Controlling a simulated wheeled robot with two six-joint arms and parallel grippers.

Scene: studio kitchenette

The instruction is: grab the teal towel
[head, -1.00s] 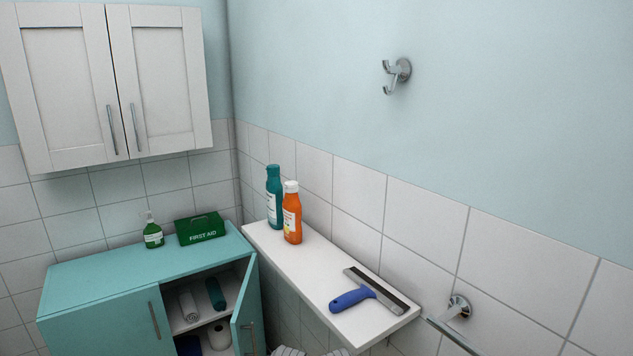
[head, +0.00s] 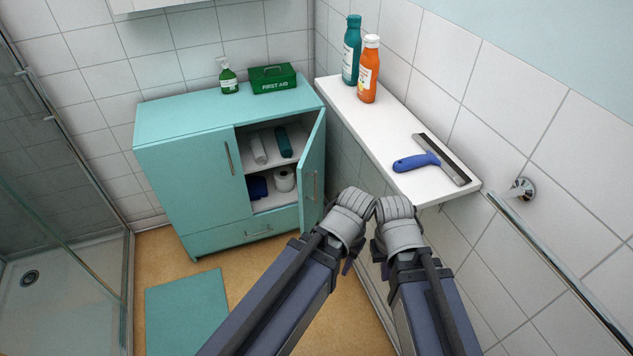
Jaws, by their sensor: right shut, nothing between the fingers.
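The teal towel (head: 284,142) appears as a dark teal roll on the upper shelf of the turquoise cabinet (head: 190,160), seen through its open right door (head: 313,172). It lies beside a white roll (head: 258,149). My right gripper (head: 394,208) is shut and empty, below the white wall shelf and right of the cabinet. My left gripper (head: 354,202) is close beside it, in front of the open door's right side; its fingers are too bunched to read. Both grippers are well apart from the towel.
A white paper roll (head: 284,180) and a dark blue item (head: 258,187) sit on the lower shelf. The wall shelf (head: 380,128) holds bottles and a blue squeegee (head: 417,162). A towel rail (head: 560,262) is at right, a teal mat (head: 187,312) on the floor.

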